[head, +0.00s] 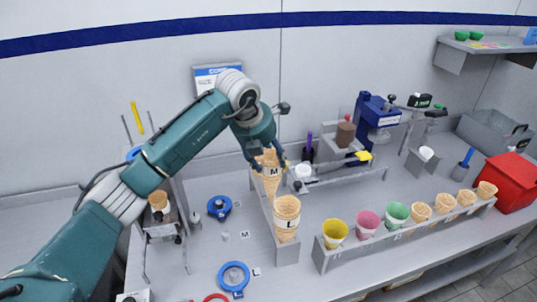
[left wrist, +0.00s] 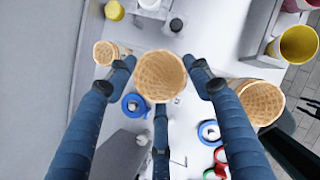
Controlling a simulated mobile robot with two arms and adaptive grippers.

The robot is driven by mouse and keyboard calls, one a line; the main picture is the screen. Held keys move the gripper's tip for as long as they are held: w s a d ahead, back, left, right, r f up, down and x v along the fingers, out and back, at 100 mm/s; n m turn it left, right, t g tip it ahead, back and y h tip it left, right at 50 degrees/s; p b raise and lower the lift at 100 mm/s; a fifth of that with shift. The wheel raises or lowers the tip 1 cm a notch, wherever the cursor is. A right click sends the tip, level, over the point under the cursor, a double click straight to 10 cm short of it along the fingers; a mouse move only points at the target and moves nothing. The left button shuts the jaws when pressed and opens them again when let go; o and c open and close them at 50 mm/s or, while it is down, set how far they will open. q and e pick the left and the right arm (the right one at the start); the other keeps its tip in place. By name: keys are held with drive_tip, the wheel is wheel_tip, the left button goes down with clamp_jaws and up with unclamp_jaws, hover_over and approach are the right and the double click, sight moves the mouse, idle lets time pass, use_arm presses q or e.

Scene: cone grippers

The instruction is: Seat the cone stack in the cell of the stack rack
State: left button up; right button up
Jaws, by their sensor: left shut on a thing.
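My left gripper (head: 266,160) is shut on a waffle cone stack (head: 271,180) marked M and holds it upright, mouth up. The held stack also shows between the fingers in the left wrist view (left wrist: 160,76). It is over the middle of the long grey stack rack (head: 288,254). I cannot tell whether its tip is inside the cell. A larger cone stack (head: 287,217) marked L stands in the rack's near cell. Another cone stack (left wrist: 105,53) shows past the held one in the left wrist view; the gripper hides it in the head view. My right gripper is not in view.
Blue rings (head: 220,207) lie on the bench left of the rack. To the right, a long holder (head: 320,262) carries coloured cups and several cones. Behind stand a blue machine (head: 372,118) and a small shelf. A red bin (head: 514,183) is at far right.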

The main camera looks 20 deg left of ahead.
sight(268, 173)
use_arm(q)
drive_tip(key=shift+f+b, duration=0.9)
drive_tip(key=shift+f, duration=0.95)
drive_tip(key=shift+f+b, duration=0.95)
drive_tip(key=shift+f, duration=0.4)
drive_tip(key=o, duration=0.9)
drive_tip(key=shift+o, duration=0.2)
drive_tip(key=shift+r, duration=0.3)
drive_tip(key=v, duration=1.1)
drive_tip(key=shift+s+r, duration=0.2)
